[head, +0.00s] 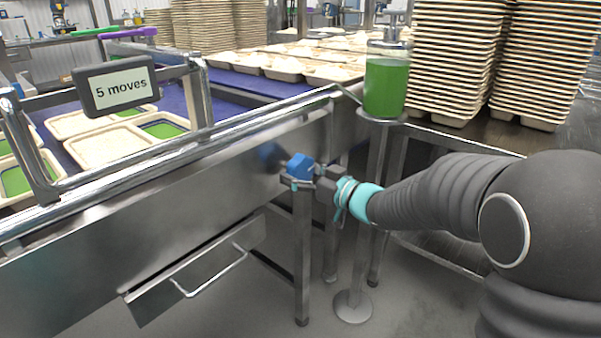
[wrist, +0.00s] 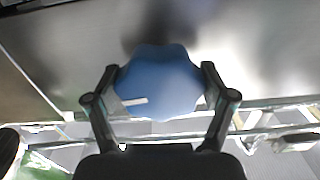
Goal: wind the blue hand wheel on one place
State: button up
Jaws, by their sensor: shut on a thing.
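The blue hand wheel (head: 300,166) sits on the steel side of the conveyor frame, below its top rail. In the wrist view the wheel (wrist: 160,82) is a scalloped blue knob with a short white mark at its lower left. My gripper (head: 312,180) reaches in from the right, and its fingers (wrist: 160,92) stand on both sides of the wheel, shut on it. A sign (head: 116,84) on the rail reads "5 moves".
Trays with rice and green compartments (head: 110,145) lie on the blue belt (head: 245,85) behind the rail. A green liquid dispenser (head: 386,88) stands on a post close above my arm. Tall tray stacks (head: 455,60) stand at right. A drawer-like handle (head: 212,275) juts out below.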

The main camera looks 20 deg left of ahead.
jog(key=shift+m, duration=0.6)
jog(key=o, duration=1)
jog(key=shift+s+d, duration=0.2)
jog(key=shift+d, duration=0.35)
jog(key=v, duration=1.1)
